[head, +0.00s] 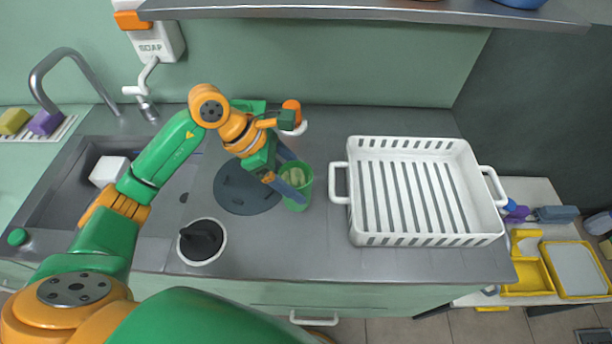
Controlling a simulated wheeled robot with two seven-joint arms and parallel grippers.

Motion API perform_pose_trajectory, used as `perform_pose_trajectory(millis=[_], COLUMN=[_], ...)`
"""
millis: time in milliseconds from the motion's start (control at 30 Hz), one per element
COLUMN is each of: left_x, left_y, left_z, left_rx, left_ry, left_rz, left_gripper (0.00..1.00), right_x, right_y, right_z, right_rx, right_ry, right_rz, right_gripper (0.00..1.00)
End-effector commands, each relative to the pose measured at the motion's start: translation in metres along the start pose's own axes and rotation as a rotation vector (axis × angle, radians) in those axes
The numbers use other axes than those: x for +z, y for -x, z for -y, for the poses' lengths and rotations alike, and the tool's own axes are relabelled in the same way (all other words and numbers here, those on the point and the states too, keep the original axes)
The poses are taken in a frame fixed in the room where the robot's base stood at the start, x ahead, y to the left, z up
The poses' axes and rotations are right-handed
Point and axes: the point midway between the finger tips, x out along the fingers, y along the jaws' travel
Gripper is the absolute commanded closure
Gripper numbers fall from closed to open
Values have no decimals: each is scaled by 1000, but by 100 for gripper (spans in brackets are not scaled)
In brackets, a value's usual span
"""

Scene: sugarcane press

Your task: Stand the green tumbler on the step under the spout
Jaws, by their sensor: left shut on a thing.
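The green tumbler (304,193) is near the middle of the head view, upright or nearly so, with something pale green showing inside its mouth. My left gripper (286,187) reaches it from the upper left and is shut on its rim side, with the blue-grey fingers at the wall. I cannot tell whether the tumbler's base touches the steel counter. I cannot make out the press, its spout or the step; my left arm and hand cover part of the counter behind the tumbler. My right gripper is not in view.
A dark round disc (232,199) lies left of the tumbler. A white round container (203,259) with a black inside part stands in front. A large white slatted crate (430,240) fills the right. The sink (65,200) is at left. A shelf (360,12) overhangs the back.

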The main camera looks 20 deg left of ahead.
Motion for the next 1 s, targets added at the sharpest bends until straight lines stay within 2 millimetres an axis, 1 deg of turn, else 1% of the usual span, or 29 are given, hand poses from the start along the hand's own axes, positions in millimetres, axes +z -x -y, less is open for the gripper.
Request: perform_pose_trajectory(millis=[33,200,267,333,400,600,733,767,800,833,1000], left_x=[1,-2,-9,-15,-19,-20,-22,-22,-21,-21,-21], left_y=[-10,-36,-44,-54,-59,-60,-64,-63,-62,-62,-62], left_z=[-5,-18,-17,-17,-18,-18,-18,-18,-18,-18,-18], left_rx=[-4,-2,-4,-2,1,3,4,3,3,3,3], left_ry=[3,2,4,3,0,-2,-2,-2,-2,-2,-2], left_rz=[1,-1,-3,-2,-2,-2,-1,-1,-1,-1,-1], left_gripper=[75,75,75,75,75,75,75,15,4,0,0], right_x=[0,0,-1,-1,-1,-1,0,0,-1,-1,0], right_y=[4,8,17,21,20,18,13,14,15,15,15], right_z=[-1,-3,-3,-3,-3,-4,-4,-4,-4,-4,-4], right_rx=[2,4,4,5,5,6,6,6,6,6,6], right_ry=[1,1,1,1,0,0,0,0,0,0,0], right_rz=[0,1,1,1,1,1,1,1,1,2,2], right_gripper=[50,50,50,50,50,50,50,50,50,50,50])
